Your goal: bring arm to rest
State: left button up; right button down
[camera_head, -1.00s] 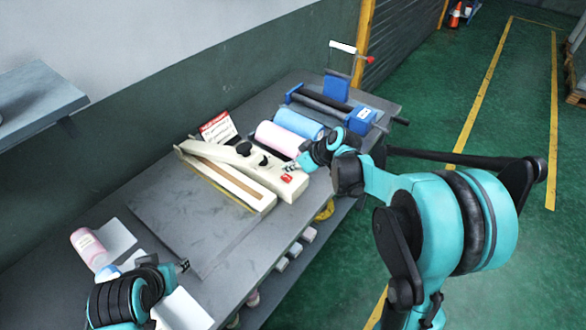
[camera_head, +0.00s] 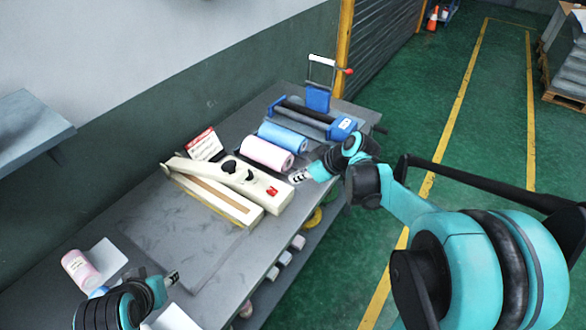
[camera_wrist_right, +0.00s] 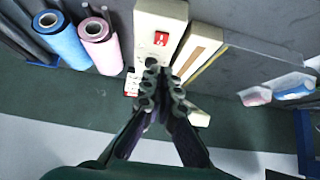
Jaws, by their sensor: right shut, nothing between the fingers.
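My right gripper (camera_head: 300,176) is shut and empty. In the head view it is beside the red-switch end of the cream sealer (camera_head: 238,180), near the table's front edge. In the right wrist view the closed fingers (camera_wrist_right: 164,72) point at the sealer's body (camera_wrist_right: 158,20), with its red switch just beyond the tips; I cannot tell the exact gap. My left gripper (camera_head: 172,278) is at the lower left over the table, small in view, and its finger opening cannot be made out.
A pink roll (camera_head: 266,154) and a blue roll (camera_head: 283,138) lie behind the sealer. A blue-ended roller device (camera_head: 310,120) stands at the table's far end. Green floor (camera_head: 480,150) is clear on the right.

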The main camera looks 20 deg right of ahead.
jog(key=s+a+m+h+b, duration=0.1)
jog(key=s+a+m+h, duration=0.2)
jog(key=s, duration=1.6)
jog(key=m+h, duration=0.2)
jog(key=m, duration=0.2)
jog(key=shift+s+a+f+m+t+b, duration=0.15)
jog(key=shift+s+f+m+t+b, duration=0.15)
jog(key=shift+s+f+t, duration=0.1)
dwell(0.6)
